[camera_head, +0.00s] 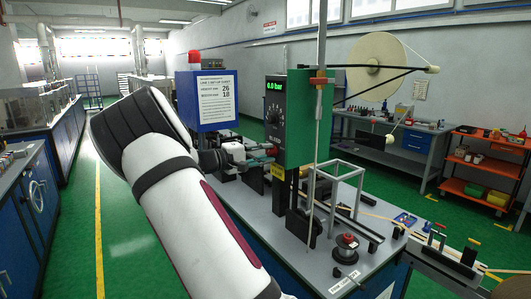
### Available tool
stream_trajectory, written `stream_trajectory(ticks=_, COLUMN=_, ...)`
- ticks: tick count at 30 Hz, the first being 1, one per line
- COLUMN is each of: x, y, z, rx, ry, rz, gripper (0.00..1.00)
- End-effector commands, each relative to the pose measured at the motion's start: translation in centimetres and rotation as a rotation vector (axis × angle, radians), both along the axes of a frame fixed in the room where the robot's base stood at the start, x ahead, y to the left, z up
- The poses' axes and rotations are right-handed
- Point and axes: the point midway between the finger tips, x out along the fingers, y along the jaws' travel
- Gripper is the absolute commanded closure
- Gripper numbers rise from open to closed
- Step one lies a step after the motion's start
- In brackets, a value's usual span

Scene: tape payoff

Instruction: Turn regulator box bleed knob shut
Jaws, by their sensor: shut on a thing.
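The green regulator box (304,117) stands on the workbench, with a dark front panel and a small lit pressure display (275,86) in bar, its first digit too small to be sure of. My white arm reaches in from the lower left. My gripper (262,154) is at the lower left side of the box, shut on a small reddish knob (272,151), which seems to be the bleed knob. The fingers and the box edge hide most of the knob, so I cannot tell how far it is turned.
A blue-framed sign with a red lamp (194,57) stands behind my wrist. A large pale reel (376,68) is at the upper right. A metal frame (338,178) and a small red-topped spool (347,241) sit on the bench to the right. An orange cart (484,168) stands farther right.

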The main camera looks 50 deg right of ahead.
Motion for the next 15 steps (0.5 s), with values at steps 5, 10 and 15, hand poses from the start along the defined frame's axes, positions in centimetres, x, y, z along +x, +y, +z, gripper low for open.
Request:
stream_trajectory(ticks=5, x=-0.14, y=0.04, z=-0.07, rx=-0.017, ry=-0.077, rz=-0.003, gripper=1.0)
stream_trajectory(ticks=10, x=-0.12, y=0.04, z=-0.11, rx=-0.027, ry=-0.119, rz=-0.002, gripper=1.0)
stream_trajectory(ticks=15, x=-0.11, y=0.04, z=-0.16, rx=-0.03, ry=-0.135, rz=-0.002, gripper=1.0)
